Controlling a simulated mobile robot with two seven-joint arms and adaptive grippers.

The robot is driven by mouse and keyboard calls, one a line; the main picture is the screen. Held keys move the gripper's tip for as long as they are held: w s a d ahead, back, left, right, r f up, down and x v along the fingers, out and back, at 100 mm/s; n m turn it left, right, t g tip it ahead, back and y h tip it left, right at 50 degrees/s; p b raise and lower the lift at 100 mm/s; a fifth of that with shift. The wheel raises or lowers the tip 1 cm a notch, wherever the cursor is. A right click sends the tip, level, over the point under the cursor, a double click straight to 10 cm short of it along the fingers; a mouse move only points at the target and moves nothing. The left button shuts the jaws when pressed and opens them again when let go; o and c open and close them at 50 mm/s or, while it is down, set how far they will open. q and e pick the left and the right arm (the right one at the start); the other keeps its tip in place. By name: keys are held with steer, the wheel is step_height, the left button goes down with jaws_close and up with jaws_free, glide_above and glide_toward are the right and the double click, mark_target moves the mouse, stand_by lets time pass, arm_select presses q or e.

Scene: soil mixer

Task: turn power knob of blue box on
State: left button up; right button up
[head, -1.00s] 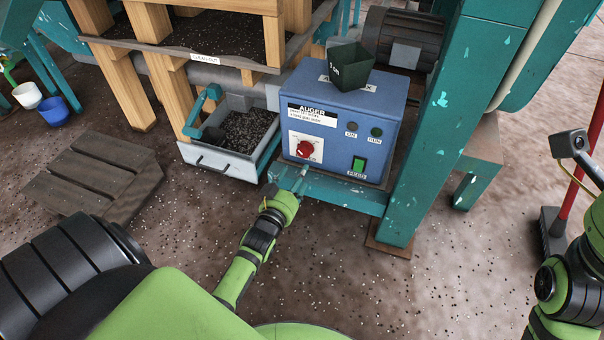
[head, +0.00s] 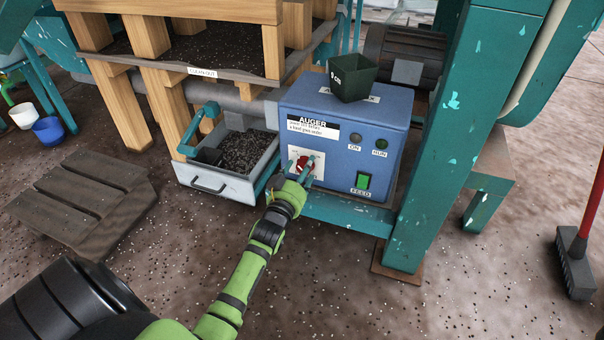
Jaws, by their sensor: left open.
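The blue box (head: 335,179) labelled AUGER stands on a teal frame. Its red power knob (head: 303,163) sits on a white plate (head: 319,159) at the lower left of the front face. My left gripper (head: 302,171) is at the knob, its fingers open and partly covering it. I cannot tell whether the fingers touch the knob. The green FEED switch (head: 363,181) is at the lower right of the face, below the ON lamp (head: 355,138) and the RUN lamp (head: 381,144), which both look dark. My right gripper is not in view.
A dark green pot (head: 352,77) stands on the box. A grey drawer (head: 226,183) of soil lies just left of the box. A teal post (head: 432,150) rises close on the right. A slatted wooden pallet (head: 80,205) lies on the floor at left.

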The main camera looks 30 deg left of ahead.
arm_select(q)
steer(key=c, duration=1.1)
